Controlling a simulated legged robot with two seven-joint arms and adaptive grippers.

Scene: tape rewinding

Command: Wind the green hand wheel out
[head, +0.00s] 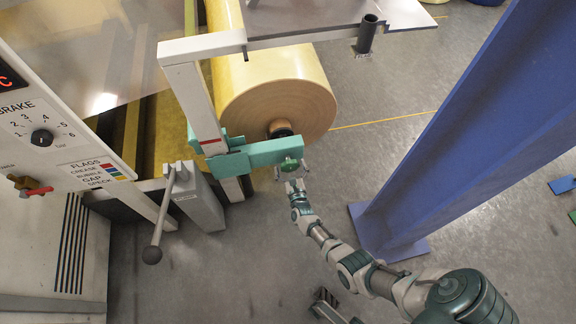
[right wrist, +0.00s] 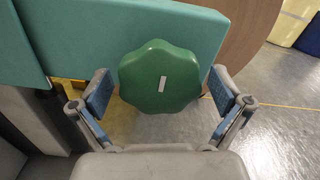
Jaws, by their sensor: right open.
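The green hand wheel (head: 290,164) is a lobed knob on the end of a teal arm (head: 262,155), beside the big roll. In the right wrist view the wheel (right wrist: 160,76) faces me, with a small pale bar mark at its centre. My right gripper (head: 292,180) is close in front of the wheel. In the right wrist view its blue-padded fingers (right wrist: 162,95) are spread, one on each side of the wheel's lower part, with visible gaps and no grip. A dark part of my body shows at the bottom of the head view; I cannot tell whether it is my left gripper.
A tan roll (head: 285,95) fills the space behind the teal arm. A blue column (head: 455,140) stands right of my right arm. A grey lever with a ball knob (head: 152,255) and a brake panel (head: 40,125) are at left. Grey floor is open below the wheel.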

